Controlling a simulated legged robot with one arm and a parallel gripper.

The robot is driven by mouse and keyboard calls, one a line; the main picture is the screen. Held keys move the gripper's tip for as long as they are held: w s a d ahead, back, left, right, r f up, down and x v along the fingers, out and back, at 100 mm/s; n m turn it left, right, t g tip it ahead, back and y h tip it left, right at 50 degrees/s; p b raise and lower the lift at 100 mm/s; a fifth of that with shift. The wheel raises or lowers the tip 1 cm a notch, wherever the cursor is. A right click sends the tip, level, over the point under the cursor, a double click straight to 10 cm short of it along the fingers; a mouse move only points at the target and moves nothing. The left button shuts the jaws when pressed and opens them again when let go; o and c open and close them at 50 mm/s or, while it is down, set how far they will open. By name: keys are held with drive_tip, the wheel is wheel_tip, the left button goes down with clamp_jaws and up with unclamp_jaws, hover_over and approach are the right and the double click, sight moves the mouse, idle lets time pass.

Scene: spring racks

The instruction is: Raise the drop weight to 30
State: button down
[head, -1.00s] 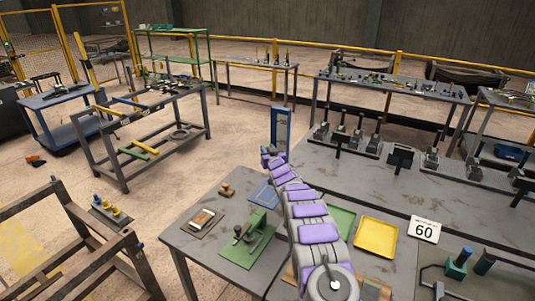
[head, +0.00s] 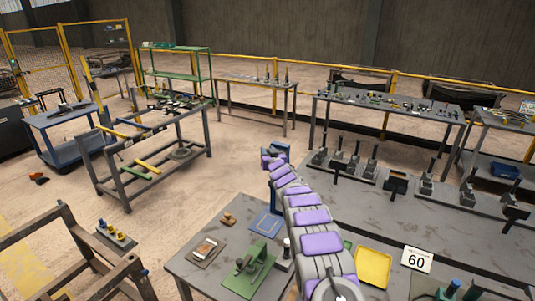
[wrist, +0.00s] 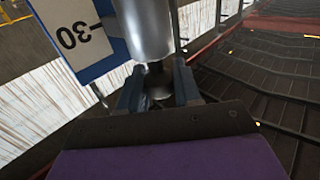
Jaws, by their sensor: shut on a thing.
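In the wrist view, my gripper (wrist: 158,88) is shut on the dark stem (wrist: 158,82) under a bright silver cylinder, the drop weight (wrist: 148,32). A white scale plate (wrist: 76,32) on a blue post stands just left of the weight. Its "30" looks upside down, with a black tick beside it. In the head view, my gripper is at the far end of my arm and too small to read. The blue post (head: 279,147) shows behind it, mostly hidden. The weight cannot be made out there.
A grey bench holds a green tool (head: 250,270), a yellow tray (head: 373,268) and a sign reading 60 (head: 417,260). Several dark clamps (head: 370,166) line the bench to the right. A steel frame table (head: 150,140) stands left. Open floor lies beyond the bench.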

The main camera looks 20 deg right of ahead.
drive_tip(key=c, duration=0.8)
unclamp_jaws()
drive_tip(key=shift+d, duration=0.15)
drive_tip(key=shift+s, duration=0.15)
drive_tip(key=shift+s+a, duration=0.2)
drive_tip(key=shift+s, duration=0.25)
drive_tip(key=s, duration=0.5)
drive_tip(key=s+a+b, duration=0.1)
drive_tip(key=s, duration=1)
drive_tip(key=shift+a+f, duration=0.1)
drive_tip(key=shift+a, duration=0.25)
